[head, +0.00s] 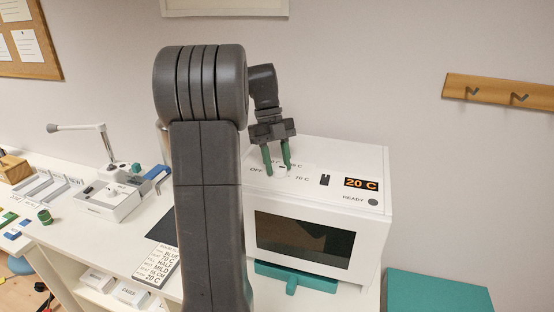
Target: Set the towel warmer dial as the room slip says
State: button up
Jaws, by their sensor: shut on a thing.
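The towel warmer (315,203) is a white box with a dark front window and a teal handle below it. Its top panel has dial markings, with "OFF" and "70 C" readable and others partly hidden. An orange display (361,184) reads "20 C", above a "READY" label and a dark round spot. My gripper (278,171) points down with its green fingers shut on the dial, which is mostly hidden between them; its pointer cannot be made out. The room slip (158,263) lies on the counter at left, its small lines including "BLUE", "MILD" and apparently "20 C" at the bottom.
My arm blocks the middle of the view. A white tray (105,203), a lamp (85,128) and small blocks stand on the left counter. A hook rail (500,92) is on the right wall, above a teal box (435,291). The space above the warmer's right side is clear.

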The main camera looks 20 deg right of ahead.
dwell(0.4)
jog(key=o, duration=1)
jog(key=v, duration=0.7)
jog(key=shift+r, duration=0.25)
jog(key=shift+f, duration=0.1)
jog(key=x, duration=0.7)
jog(key=shift+f, duration=0.25)
